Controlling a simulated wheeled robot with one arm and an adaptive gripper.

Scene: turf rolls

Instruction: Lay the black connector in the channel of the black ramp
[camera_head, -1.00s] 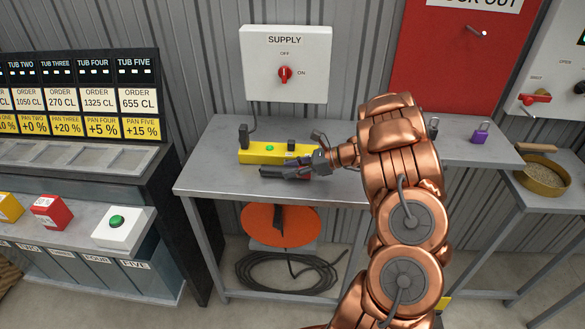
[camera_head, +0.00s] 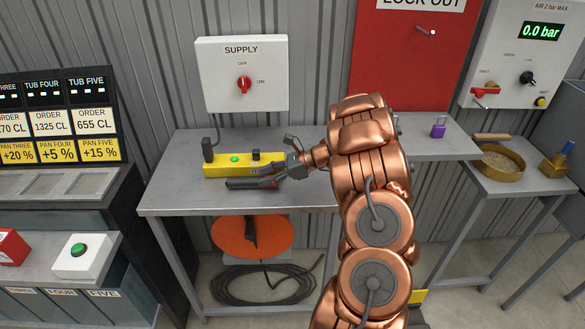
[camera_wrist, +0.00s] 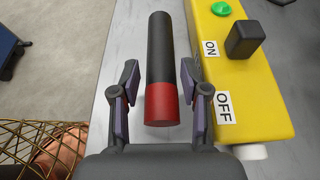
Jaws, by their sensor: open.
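A black cylinder with a red end (camera_wrist: 161,60) lies on the grey table beside a yellow box; I cannot tell whether it is the black connector. It also shows in the head view (camera_head: 240,184), in front of the box. My gripper (camera_wrist: 160,78) is open, with one finger on each side of the cylinder near its red end. The fingers look apart from it in the wrist view. In the head view my gripper (camera_head: 272,175) is over the cylinder's right end. I cannot make out a black ramp with a channel in either view.
The yellow box (camera_head: 220,170) has a green button and a black switch, close to my right finger in the wrist view. A black plug (camera_head: 208,150) stands at its left end. The table (camera_head: 165,190) is clear at left. A purple padlock (camera_head: 438,128) stands farther right.

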